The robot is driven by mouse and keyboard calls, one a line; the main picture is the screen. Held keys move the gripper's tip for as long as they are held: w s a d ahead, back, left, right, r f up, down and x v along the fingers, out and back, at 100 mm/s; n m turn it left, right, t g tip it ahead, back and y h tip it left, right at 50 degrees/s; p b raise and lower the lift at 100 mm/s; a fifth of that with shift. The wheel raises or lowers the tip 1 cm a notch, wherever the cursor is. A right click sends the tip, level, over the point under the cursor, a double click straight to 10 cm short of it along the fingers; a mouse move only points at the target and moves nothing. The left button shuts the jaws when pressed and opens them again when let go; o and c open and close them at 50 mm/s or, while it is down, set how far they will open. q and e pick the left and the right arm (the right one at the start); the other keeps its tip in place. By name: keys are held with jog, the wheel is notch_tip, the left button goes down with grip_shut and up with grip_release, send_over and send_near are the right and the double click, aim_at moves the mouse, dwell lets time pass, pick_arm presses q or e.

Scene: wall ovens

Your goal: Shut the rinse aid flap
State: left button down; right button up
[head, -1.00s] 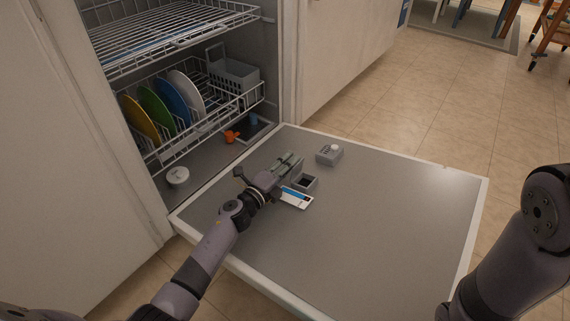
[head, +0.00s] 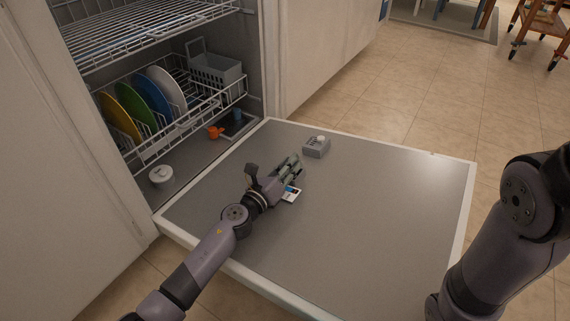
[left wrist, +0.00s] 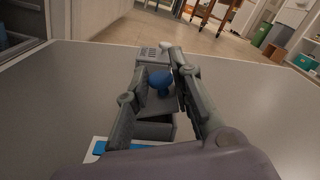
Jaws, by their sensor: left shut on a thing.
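The rinse aid flap (left wrist: 158,101) is a small grey plate with a blue knob (left wrist: 160,79), seen in the left wrist view. It stands tilted above a dark open compartment (left wrist: 155,131), so it is not flat shut. My left gripper (head: 293,163) is low over the lowered dishwasher door (head: 350,220). In the left wrist view its fingers (left wrist: 161,75) are closed in on both sides of the flap and knob. In the head view the gripper hides the flap and most of the compartment. My right arm shows at the right, but its gripper is out of view.
A grey box with a white knob (head: 317,147) stands on the door just beyond my left gripper. A white and blue card (head: 291,194) lies beside the gripper. Racks with coloured plates (head: 160,95) are inside the dishwasher. The door's right half is clear.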

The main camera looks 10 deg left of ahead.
pick_arm(q)
jog(key=shift+s+d+f+m+b, duration=0.1)
jog(key=shift+f+m+b, duration=0.25)
jog(key=shift+m, duration=0.85)
jog(key=c, duration=1.6)
grip_release()
jog(key=shift+o, duration=0.7)
jog(key=shift+d, duration=0.1)
jog(key=shift+s, duration=0.15)
jog(key=v, duration=1.1)
jog(key=shift+s, duration=0.4)
